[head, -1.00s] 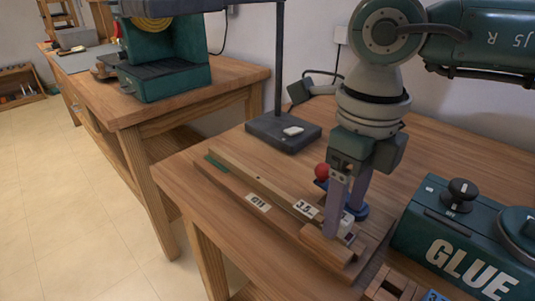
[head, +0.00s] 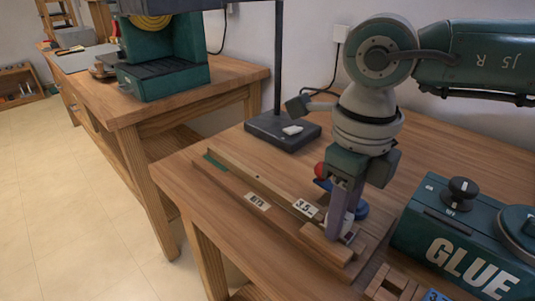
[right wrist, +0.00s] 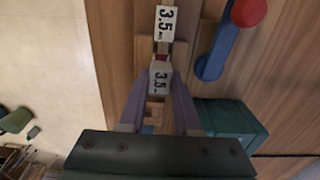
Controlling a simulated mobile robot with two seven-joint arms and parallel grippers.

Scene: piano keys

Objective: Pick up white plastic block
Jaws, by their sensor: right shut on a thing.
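My left gripper is not in view.
A red knob (right wrist: 248,11) on a blue lever (right wrist: 214,58) stands close beside the gripper. A green GLUE box (head: 440,230) is to the right. A dark stand base (head: 270,133) with a small white piece (head: 292,130) is behind. Bare tabletop lies behind the jig.

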